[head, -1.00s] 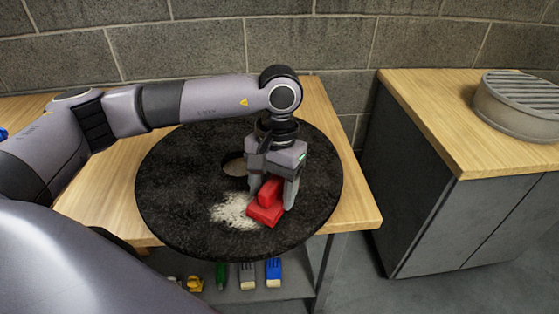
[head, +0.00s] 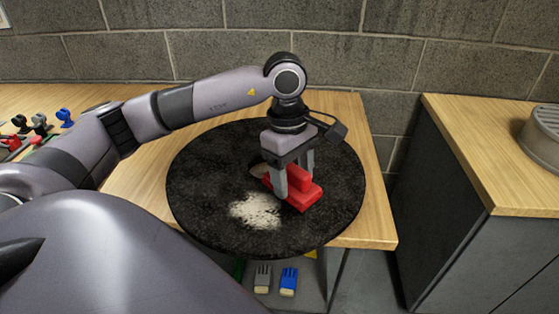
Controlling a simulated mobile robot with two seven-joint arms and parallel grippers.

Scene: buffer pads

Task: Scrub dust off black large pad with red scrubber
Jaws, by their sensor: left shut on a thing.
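The large round black pad (head: 215,160) lies on the wooden table. A pale dust patch (head: 256,211) covers its front-middle area. My left gripper (head: 295,182) is over the pad, shut on the red scrubber (head: 301,186). The scrubber is at or just above the pad surface, right of the dust patch; I cannot tell if it touches. Part of the pad's centre hole (head: 258,171) shows behind the gripper. My right gripper is not in view.
The wooden table (head: 378,225) shows around the pad. Grey (head: 263,279) and blue (head: 288,281) brushes lie on a shelf below. A wooden-topped cabinet (head: 500,150) with a round grey object (head: 543,140) stands at right. Small coloured tools (head: 40,124) lie at far left.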

